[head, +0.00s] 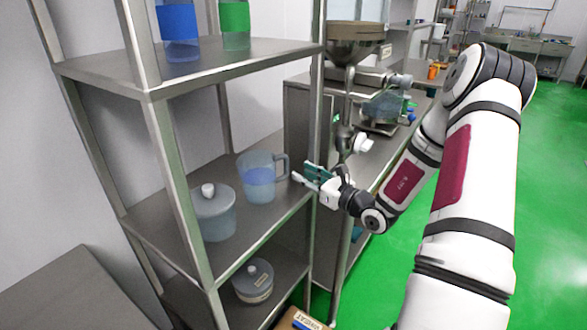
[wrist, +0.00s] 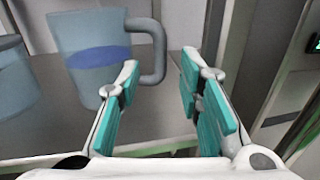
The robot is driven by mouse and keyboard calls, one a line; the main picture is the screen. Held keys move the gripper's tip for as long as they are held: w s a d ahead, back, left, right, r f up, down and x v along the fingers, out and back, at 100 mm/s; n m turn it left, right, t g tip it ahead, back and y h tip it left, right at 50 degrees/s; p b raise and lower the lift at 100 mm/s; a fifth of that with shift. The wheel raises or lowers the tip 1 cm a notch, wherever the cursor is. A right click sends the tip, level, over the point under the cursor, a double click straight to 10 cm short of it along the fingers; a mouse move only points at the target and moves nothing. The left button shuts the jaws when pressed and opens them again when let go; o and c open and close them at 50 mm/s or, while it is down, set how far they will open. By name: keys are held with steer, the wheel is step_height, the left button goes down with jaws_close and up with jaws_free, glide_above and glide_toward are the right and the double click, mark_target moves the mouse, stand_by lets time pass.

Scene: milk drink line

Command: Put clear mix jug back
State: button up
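The clear mix jug (head: 258,178) is a see-through jug with a handle and blue liquid inside. It stands upright on the middle shelf (head: 160,222) of the metal rack. In the wrist view the jug (wrist: 90,45) is at the upper left, with its handle (wrist: 158,50) toward the right. My gripper (head: 305,177) is at the shelf's right edge, just right of the jug handle. In the wrist view my gripper (wrist: 158,85) has its teal finger pads spread apart with nothing between them. The handle's lower part shows just beyond the fingertips, and I cannot tell whether they touch.
A lidded translucent pot (head: 214,214) stands left of the jug. Blue (head: 179,30) and green (head: 235,25) containers stand on the upper shelf. A lidded pot (head: 253,282) is on the lower shelf. A rack post (head: 316,120) rises close to my gripper.

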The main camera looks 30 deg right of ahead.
steer(key=s+a+r+n+g+y, duration=0.3)
steer(key=s+a+r+n+g, duration=0.15)
steer(key=a+n, duration=0.35)
steer(key=s+a+r+n+g+y, duration=0.25)
steer(key=s+a+n+g, duration=0.3)
steer(key=a, duration=0.45)
steer(key=s+a+r+n+g+y, duration=0.3)
steer(key=s+a+r+n+g, duration=0.15)
steer(key=a+n, duration=0.35)
steer(key=s+a+r+n+g+h, duration=0.1)
steer(key=s+a+n+h, duration=0.15)
steer(key=s, duration=0.35)
steer(key=s+a+n+g+h, duration=0.1)
steer(key=s+n+g+h, duration=0.1)
steer(key=s+n+h, duration=0.3)
steer(key=s+d+r+n+t+h, duration=0.3)
steer(key=s+d+n+h, duration=0.1)
steer(key=s+d+n, duration=0.1)
steer(key=shift+s+d+r, duration=0.35)
steer(key=shift+s+d, duration=0.5)
steer(key=shift+s, duration=0.3)
steer(key=shift+t, duration=0.25)
